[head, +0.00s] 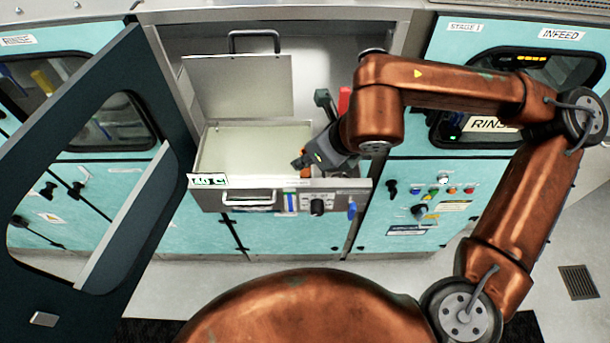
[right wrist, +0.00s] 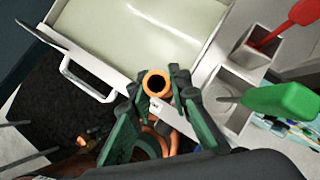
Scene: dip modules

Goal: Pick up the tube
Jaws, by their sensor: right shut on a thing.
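The tube (right wrist: 156,84) shows in the right wrist view as an orange open-topped ring, with an orange body below it. My right gripper (right wrist: 155,90) has its dark green fingers on either side of the tube and is shut on it. The tube's lower part is partly hidden by the fingers. In the head view my right gripper (head: 309,160) is over the right part of the pulled-out drawer, with a bit of orange just below it. I cannot tell whether the tube is clear of the drawer. My left gripper is not in view.
The drawer holds a pale tray (head: 240,150) of liquid. Beside the gripper are slots with a green-handled tool (right wrist: 280,100) and a red-handled tool (right wrist: 302,14). An open dark door (head: 95,170) stands at left. A raised lid (head: 238,85) is behind the tray.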

